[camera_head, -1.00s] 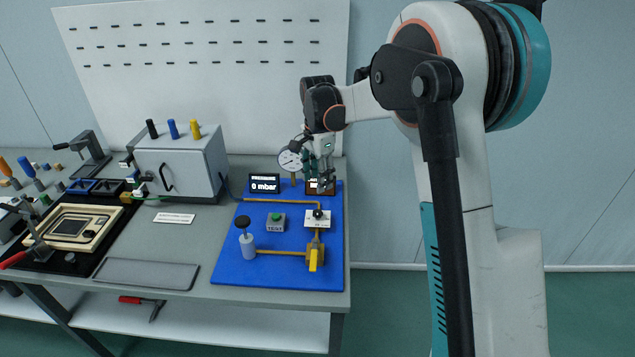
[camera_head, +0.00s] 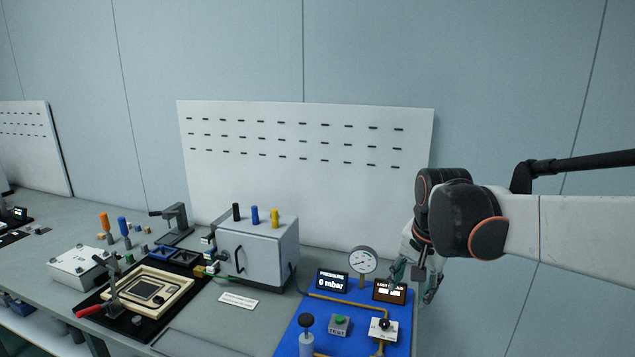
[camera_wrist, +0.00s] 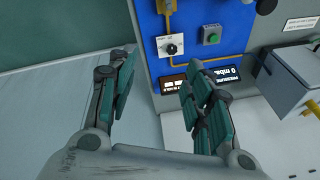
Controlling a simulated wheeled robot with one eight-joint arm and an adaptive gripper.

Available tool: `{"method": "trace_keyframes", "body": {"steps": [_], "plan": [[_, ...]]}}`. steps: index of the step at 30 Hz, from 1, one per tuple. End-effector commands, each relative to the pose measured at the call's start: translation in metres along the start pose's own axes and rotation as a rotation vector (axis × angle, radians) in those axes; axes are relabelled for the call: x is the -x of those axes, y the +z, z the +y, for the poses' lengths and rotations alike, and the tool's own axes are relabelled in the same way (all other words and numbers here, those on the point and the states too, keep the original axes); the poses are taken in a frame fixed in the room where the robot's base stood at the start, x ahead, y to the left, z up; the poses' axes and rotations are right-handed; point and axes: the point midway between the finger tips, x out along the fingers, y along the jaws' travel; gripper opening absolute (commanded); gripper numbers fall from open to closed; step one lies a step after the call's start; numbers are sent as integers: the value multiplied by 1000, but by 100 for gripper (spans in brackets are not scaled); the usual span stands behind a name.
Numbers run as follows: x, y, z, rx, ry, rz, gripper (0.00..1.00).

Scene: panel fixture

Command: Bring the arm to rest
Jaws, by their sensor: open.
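My gripper (camera_head: 416,280) is at the right end of the bench, over the back right edge of the blue panel (camera_head: 292,340). Its fingers point down. In the wrist view my gripper (camera_wrist: 155,95) has its two teal fingers spread apart, with nothing between them. The blue panel (camera_wrist: 228,15) lies beyond the fingertips, with a black knob (camera_wrist: 171,48) on a white plate and a green button (camera_wrist: 212,38). My arm reaches in from the right side of the head view.
A pressure gauge (camera_head: 363,260) and a display reading 0 mbar (camera_head: 331,281) stand just left of my gripper. A grey box (camera_head: 262,250) with coloured posts is farther left. A white slotted board (camera_head: 300,170) stands behind. The space right of the bench is clear.

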Motion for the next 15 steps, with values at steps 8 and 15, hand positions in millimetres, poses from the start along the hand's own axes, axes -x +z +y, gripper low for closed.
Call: {"method": "trace_keyframes", "body": {"steps": [8, 15], "plan": [[34, 53, 45, 228, -64, 100, 46], [43, 98, 84, 428, -100, 198, 46]]}}
